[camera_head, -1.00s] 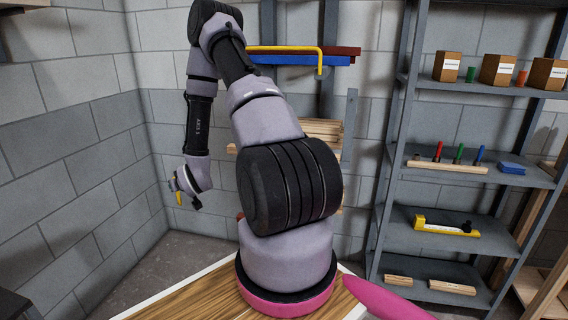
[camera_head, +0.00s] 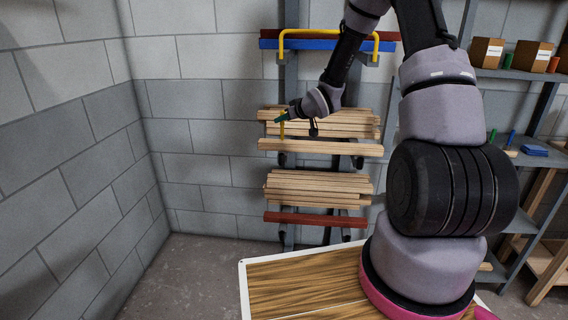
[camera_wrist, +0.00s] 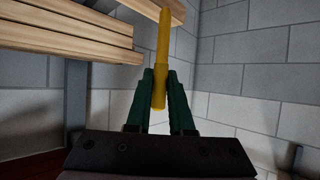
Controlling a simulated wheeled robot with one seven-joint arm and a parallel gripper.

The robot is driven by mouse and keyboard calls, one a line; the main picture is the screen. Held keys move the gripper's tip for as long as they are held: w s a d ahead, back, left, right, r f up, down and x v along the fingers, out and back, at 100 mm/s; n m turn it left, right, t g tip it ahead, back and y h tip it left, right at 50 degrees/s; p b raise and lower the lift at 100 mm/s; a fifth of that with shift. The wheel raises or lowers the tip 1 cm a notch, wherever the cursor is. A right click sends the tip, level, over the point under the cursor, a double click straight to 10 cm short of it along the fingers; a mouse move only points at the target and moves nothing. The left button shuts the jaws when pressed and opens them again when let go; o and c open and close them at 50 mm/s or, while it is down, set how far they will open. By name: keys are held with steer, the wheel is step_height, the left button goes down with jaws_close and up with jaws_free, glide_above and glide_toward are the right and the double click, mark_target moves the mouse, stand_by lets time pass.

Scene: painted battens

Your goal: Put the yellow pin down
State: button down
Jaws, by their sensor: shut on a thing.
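The yellow pin (camera_wrist: 162,52) stands out from between the two green fingers of my gripper (camera_wrist: 160,88) in the wrist view. My gripper is shut on its lower end in that view. In the head view my gripper (camera_head: 283,117) is in front of the left end of the wooden battens on the wall rack, with the yellow pin (camera_head: 282,130) showing as a small thin shape there. I cannot tell whether the pin touches a batten.
The rack holds a stack of pale battens (camera_head: 350,117), a single batten (camera_head: 330,148), a lower stack (camera_head: 318,186) and a red batten (camera_head: 315,219). A yellow bent bar (camera_head: 330,33) is above. Shelves with boxes (camera_head: 486,52) stand at right. The left wall side is clear.

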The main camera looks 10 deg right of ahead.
steer(key=f, duration=0.9)
steer(key=shift+w+a+f, duration=0.1)
steer(key=shift+a+f, duration=0.1)
steer(key=shift+f, duration=0.05)
steer(key=c, duration=0.8)
jaws_free()
steer(key=v, duration=1.2)
steer(key=s+d+r+m+g+h, duration=0.1)
steer(key=s+d+r+m+h, duration=0.2)
steer(key=r, duration=0.6)
steer(key=s+d+r+m+g+h, duration=0.1)
steer(key=s+d+r+h, duration=0.3)
steer(key=r, duration=0.5)
steer(key=s+a+r+m+y, duration=0.1)
steer(key=s+a+r, duration=0.1)
steer(key=s, duration=0.6)
steer(key=s+a+r+m+g+y, duration=0.1)
steer(key=s+a+r+m, duration=0.1)
steer(key=s+r, duration=0.3)
steer(key=s+a+r+m+g+y, duration=0.1)
steer(key=s+r, duration=0.3)
steer(key=s, duration=0.7)
steer(key=shift+a+m+y, duration=0.4)
steer(key=shift+m, duration=0.2)
